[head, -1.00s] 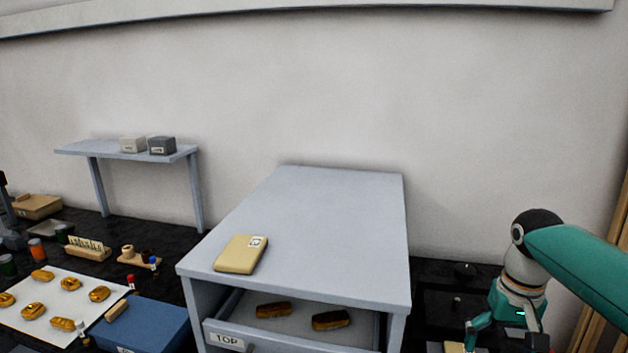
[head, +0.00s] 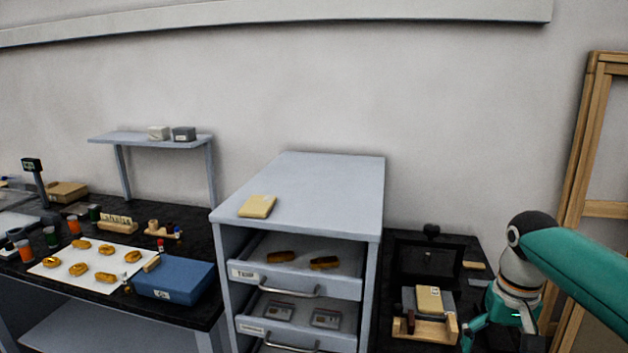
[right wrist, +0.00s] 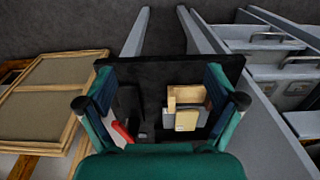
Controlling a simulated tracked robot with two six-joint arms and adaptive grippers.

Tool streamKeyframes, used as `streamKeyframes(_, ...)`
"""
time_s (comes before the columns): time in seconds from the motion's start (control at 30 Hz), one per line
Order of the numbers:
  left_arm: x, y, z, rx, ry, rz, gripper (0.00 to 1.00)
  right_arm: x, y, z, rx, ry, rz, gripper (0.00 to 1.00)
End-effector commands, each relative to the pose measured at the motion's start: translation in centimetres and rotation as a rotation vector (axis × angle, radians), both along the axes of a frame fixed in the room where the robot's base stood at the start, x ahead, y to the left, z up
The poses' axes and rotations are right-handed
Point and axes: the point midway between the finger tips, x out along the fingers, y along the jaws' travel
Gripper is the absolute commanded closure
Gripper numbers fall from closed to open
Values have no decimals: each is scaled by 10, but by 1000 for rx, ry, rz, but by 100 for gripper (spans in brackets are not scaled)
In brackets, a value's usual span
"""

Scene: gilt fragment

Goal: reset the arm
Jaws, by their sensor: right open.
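My right arm comes in from the right edge of the head view. Its teal gripper (head: 500,334) hangs by the right end of the dark bench, and its lower part is cut off by the frame edge. In the right wrist view the same gripper (right wrist: 165,115) has its two fingers spread wide with nothing between them. Below them, apart from the fingers, is the bench top with a wooden holder (right wrist: 186,96) and a cream packet (right wrist: 187,120). My left gripper is not in view.
A grey drawer cabinet (head: 315,190) stands left of my right arm, with drawers (head: 335,285) pulled out. A blue box (head: 178,276) and a white sheet (head: 60,272) with gilt pieces lie further left. Wooden frames (head: 582,170) lean at the right.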

Motion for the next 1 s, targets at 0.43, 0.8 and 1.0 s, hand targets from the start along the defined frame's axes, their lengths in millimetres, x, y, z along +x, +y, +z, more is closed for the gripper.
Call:
streamKeyframes(0.43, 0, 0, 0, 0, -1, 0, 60, 14, 33, -88, 70, -8, 78, 7)
streamKeyframes(0.8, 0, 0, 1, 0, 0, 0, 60, -22, 112, -251, 232, -21, 148, 7)
streamKeyframes(1.0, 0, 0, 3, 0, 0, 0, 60, -105, 166, -345, 330, -38, 114, 7)
